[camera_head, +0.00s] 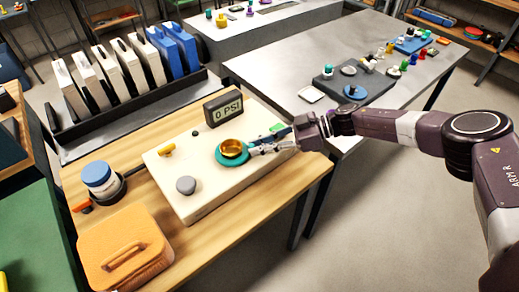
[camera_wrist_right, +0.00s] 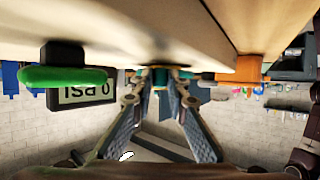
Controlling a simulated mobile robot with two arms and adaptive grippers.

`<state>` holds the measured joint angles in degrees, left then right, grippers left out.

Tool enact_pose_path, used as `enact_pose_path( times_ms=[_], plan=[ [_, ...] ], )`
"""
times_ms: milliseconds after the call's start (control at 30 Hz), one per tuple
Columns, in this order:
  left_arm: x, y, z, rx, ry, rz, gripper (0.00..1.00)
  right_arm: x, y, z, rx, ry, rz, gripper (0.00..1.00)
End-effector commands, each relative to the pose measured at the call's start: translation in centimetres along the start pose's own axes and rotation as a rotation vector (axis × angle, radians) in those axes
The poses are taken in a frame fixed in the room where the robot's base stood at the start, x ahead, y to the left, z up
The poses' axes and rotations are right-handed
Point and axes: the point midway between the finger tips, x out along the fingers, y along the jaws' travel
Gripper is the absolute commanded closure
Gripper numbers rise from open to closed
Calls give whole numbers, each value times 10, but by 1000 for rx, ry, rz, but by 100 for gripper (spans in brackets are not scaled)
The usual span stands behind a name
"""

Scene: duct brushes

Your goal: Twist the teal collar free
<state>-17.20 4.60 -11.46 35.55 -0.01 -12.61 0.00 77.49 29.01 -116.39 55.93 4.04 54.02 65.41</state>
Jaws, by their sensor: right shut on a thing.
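The teal collar (camera_head: 233,159) sits around the base of a brass cup-like part (camera_head: 231,146) on a cream panel box (camera_head: 165,160). My right gripper (camera_head: 254,149) reaches in from the right, low beside the panel, with its fingertips at the collar's right edge. In the right wrist view the two fingers (camera_wrist_right: 160,86) converge on the teal collar (camera_wrist_right: 160,76), one on each side. The picture there is upside down, and most of the collar is hidden. A display reading 0 PSI (camera_head: 224,109) stands behind the collar. My left gripper is not in view.
An orange case (camera_head: 125,248) and a blue-capped jar (camera_head: 98,175) stand on the wooden table (camera_head: 205,253). A rack of cases (camera_head: 120,70) is behind. A grey table (camera_head: 290,65) holds small parts.

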Motion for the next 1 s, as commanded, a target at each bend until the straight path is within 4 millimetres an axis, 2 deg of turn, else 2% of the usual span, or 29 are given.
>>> enact_pose_path(
  times_ms=[367, 400, 533, 833, 1000],
  plan=[
    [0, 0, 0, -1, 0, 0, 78, 1, -1, -2, -2, 4, -6, 100],
    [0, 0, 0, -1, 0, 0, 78, 1, -1, -2, -2, 4, -6, 83],
    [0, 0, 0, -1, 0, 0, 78, 1, 0, -2, -2, 3, -5, 68],
    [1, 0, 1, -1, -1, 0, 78, -1, 0, -1, -2, 2, -3, 68],
    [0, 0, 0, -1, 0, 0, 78, -20, 2, -1, -2, 2, 1, 68]
  ],
)
